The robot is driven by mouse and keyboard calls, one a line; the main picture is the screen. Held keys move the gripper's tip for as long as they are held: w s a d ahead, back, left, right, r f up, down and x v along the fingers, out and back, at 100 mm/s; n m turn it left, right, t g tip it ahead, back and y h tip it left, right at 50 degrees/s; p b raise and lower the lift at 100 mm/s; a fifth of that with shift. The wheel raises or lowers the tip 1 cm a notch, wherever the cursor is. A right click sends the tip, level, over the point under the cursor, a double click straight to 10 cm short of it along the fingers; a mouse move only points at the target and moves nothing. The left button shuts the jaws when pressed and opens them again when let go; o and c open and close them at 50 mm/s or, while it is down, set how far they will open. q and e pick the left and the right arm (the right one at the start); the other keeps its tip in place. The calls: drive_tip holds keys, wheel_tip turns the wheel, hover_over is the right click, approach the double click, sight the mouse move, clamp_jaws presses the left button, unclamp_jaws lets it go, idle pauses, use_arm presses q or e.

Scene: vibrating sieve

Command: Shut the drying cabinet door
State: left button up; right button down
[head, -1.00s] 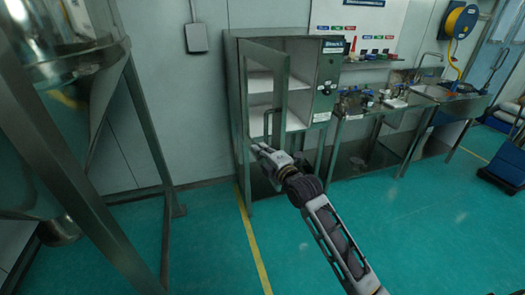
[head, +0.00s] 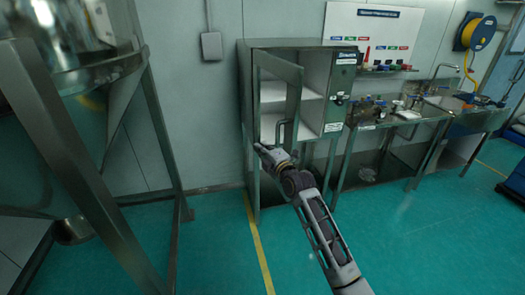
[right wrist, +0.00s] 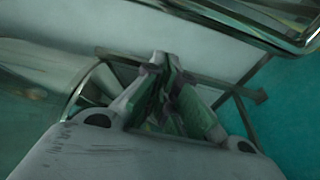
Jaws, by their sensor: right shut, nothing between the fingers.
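The drying cabinet (head: 338,92) stands against the wall, and its shelves show. Its metal-framed door (head: 295,95) stands open, swung out from the left side. The door's upright handle (head: 285,132) is near its right edge. My right gripper (head: 260,149) is shut and empty, just left of and below the handle in the head view. I cannot tell whether it touches the door. The right wrist view shows its closed fingers (right wrist: 165,65) and blurred metal bars at the upper right that I cannot identify for sure. My left gripper is not in view.
A metal stand (head: 160,135) with a large steel vessel (head: 75,35) fills the left side. A bench with a sink (head: 440,100) and small items stands right of the cabinet. The green floor in front of the cabinet is clear, with a yellow line (head: 260,250).

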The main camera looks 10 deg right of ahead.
drive_tip(key=shift+s+d, duration=0.15)
drive_tip(key=shift+d, duration=1.45)
